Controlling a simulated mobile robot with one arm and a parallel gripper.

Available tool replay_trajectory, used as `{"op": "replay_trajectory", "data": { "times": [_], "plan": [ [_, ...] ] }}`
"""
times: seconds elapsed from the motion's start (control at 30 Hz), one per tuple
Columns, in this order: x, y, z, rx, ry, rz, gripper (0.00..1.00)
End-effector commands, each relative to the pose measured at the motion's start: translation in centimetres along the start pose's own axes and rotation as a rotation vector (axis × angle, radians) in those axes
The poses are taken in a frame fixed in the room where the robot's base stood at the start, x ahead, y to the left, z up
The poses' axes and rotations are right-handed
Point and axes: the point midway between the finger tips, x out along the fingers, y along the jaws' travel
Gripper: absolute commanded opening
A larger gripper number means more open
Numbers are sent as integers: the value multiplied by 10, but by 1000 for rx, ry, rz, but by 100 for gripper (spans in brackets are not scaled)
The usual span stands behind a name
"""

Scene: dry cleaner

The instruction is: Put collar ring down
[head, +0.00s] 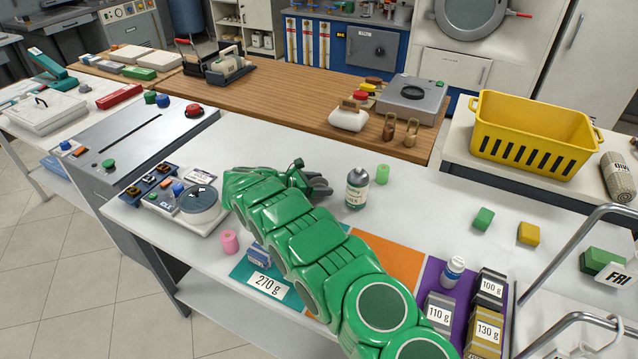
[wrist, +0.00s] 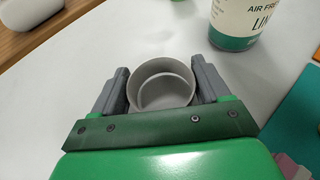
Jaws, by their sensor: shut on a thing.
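A pale grey collar ring (wrist: 162,70) sits between the two grey fingers of my gripper (wrist: 162,88) in the wrist view, its round opening facing the camera. The fingers press on its left and right sides. My gripper (head: 318,184) is low over the white counter (head: 425,225) in the head view, left of a bottle. I cannot make out the ring there. I cannot tell whether it touches the counter.
A grey bottle (head: 357,188) with a green base band stands close right of my gripper; it also shows in the wrist view (wrist: 236,22). A scale (head: 199,198) is at left. Coloured mats with labelled boxes (head: 438,312) lie nearer.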

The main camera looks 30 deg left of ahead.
Motion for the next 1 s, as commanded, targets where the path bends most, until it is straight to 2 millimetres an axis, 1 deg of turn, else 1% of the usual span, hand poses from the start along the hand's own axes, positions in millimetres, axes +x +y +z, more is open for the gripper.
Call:
{"op": "replay_trajectory", "data": {
  "times": [0.07,0.1,0.23,0.57,0.77,1.0],
  "plan": [
    [0,0,0,0,0,0,48],
    [0,0,0,0,0,0,80],
    [0,0,0,0,0,0,100],
    [-1,0,2,0,0,0,100],
    [-5,0,12,1,-1,0,100],
    [-42,0,11,1,0,1,100]
  ]
}}
